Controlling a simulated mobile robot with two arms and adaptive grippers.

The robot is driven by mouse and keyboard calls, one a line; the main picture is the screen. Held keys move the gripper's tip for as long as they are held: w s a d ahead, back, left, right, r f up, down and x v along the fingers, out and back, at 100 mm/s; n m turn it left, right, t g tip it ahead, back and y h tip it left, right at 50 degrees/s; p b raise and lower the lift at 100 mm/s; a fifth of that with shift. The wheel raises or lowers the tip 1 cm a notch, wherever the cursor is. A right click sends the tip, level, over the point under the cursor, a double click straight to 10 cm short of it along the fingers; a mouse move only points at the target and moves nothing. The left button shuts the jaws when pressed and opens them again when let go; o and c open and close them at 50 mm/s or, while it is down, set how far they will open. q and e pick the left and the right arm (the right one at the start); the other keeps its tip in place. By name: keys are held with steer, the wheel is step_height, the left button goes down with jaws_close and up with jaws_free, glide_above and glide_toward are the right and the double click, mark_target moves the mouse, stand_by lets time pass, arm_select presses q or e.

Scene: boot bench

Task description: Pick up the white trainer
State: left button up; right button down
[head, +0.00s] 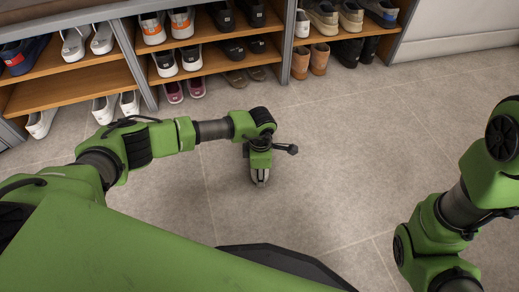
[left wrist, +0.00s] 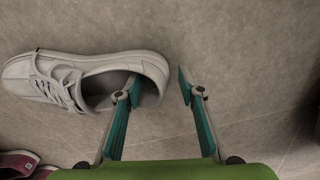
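The white trainer (left wrist: 75,82) lies on the floor at the left of the left wrist view, its toe to the left and its heel to the right. My left gripper (left wrist: 158,88) is open, with its teal fingers apart. One finger overlaps the shoe's opening and the other is just past the heel, so the heel's rim appears between them. I cannot tell whether they touch it. In the head view, my left gripper (head: 260,177) points down over the floor; I cannot make out this trainer there. My right gripper is out of view.
A shoe rack with wooden shelves (head: 80,87) holds several shoes at the back. Maroon shoes (head: 185,90) stand below it; part of one shows in the left wrist view (left wrist: 16,163). Brown boots (head: 310,62) stand further right. The tiled floor (head: 340,140) in front is clear.

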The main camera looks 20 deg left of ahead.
arm_select(q)
jaws_close()
steer(key=shift+r, duration=0.15)
